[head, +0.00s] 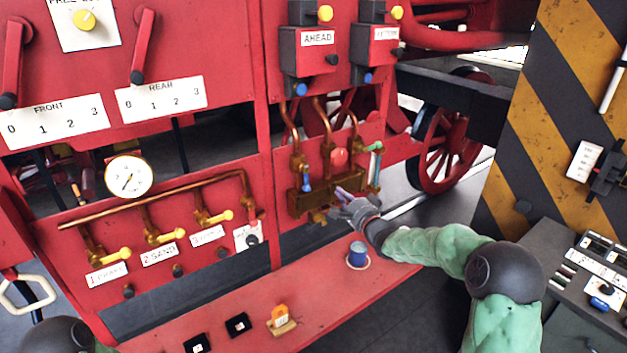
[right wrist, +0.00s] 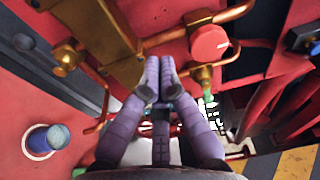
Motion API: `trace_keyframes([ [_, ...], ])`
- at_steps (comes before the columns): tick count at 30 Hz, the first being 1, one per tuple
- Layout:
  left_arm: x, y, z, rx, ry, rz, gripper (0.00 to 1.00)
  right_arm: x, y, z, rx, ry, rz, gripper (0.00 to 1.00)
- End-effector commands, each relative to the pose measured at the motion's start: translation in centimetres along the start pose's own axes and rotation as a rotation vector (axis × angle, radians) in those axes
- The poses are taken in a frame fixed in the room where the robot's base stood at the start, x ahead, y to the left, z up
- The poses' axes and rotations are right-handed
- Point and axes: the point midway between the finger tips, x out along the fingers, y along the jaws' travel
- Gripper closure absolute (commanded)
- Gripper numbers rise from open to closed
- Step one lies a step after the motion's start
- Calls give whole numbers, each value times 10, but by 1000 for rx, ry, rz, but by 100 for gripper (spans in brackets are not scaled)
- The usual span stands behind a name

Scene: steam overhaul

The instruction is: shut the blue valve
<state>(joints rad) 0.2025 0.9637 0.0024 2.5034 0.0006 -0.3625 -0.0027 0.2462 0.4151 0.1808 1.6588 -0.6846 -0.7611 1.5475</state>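The blue valve (head: 306,179) has a small blue handle on the left part of the brass manifold (head: 318,202), below a copper pipe. The handle looks roughly upright, along the pipe. My right gripper (head: 343,196) is in front of the manifold's lower right, to the right of the blue handle and apart from it. In the right wrist view its purple fingers (right wrist: 160,82) are together with nothing visible between them. I cannot make out the blue handle in that view. My left gripper is out of view.
A red knob (head: 339,158) and a green handle (head: 375,160) are on the manifold's right side. A blue cup (head: 357,252) stands on the red ledge (head: 335,291) below. A row of brass valves (head: 165,237) with a gauge (head: 129,175) is at the left.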

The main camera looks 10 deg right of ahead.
Motion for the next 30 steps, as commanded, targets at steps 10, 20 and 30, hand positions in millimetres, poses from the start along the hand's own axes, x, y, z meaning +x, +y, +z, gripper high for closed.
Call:
trace_keyframes([
  [10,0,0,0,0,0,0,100,2,1,0,0,0,1,100],
  [20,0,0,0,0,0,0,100,39,1,1,-2,0,1,100],
  [30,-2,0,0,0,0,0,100,85,1,0,-1,0,0,100],
])
